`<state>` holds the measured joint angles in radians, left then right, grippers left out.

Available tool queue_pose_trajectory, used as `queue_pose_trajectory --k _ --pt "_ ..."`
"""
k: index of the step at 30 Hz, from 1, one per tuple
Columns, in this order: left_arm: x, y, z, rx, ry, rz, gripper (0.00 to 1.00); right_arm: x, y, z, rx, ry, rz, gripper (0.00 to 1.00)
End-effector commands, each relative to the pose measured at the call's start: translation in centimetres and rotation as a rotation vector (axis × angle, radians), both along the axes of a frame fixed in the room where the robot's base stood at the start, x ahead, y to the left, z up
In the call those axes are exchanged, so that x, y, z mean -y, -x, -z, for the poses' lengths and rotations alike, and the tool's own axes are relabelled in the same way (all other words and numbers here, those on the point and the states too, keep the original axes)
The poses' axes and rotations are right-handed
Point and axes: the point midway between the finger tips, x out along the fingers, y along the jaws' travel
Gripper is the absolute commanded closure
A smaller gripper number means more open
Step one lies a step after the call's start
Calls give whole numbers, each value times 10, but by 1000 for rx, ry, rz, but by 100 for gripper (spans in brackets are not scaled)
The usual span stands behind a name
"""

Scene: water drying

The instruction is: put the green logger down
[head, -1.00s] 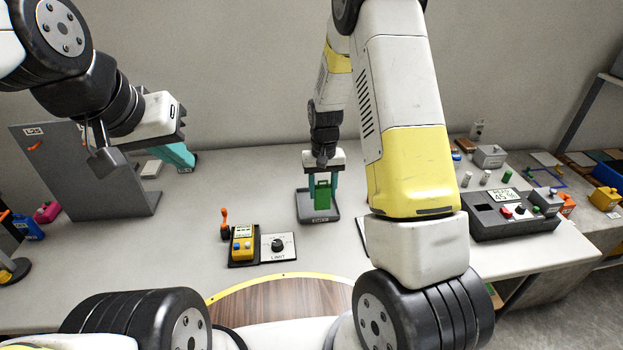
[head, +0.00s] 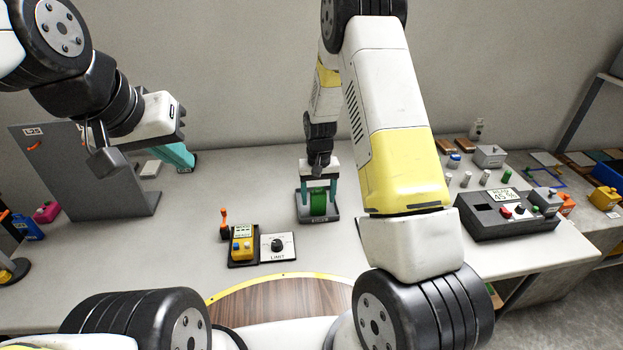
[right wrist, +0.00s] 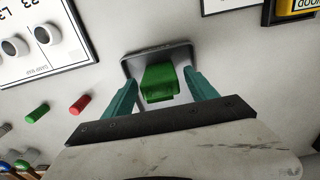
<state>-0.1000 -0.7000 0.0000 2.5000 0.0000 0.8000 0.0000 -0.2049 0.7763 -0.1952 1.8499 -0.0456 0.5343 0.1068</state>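The green logger (head: 318,203) stands in the small dark-grey tray (head: 318,220) at the middle of the table. In the right wrist view, the logger (right wrist: 160,83) shows between the teal fingers, on the grey tray (right wrist: 132,65). My right gripper (head: 318,196) is open around the logger, with a gap at each side; its fingers (right wrist: 160,86) also show in the right wrist view.
A yellow device (head: 243,243) and a white LIMIT dial plate (head: 278,246) lie in front of the tray. A dark meter box (head: 508,213) stands at the right. The grey panel (head: 85,172) stands at the left.

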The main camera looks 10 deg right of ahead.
Motion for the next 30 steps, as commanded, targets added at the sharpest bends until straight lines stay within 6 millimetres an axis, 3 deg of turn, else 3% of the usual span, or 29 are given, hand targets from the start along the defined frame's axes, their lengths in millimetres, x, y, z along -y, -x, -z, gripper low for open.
queue_pose_trajectory --k 11,14,24,30 --pt "0 0 0 0 0 0 100 0 0 -6 1 0 0 33" --pt "0 0 0 0 0 0 100 0 -1 -19 4 0 0 33" --pt "0 0 0 0 0 0 100 0 -1 -91 5 0 0 33" --pt "0 0 0 0 0 0 100 0 0 -117 2 0 1 33"
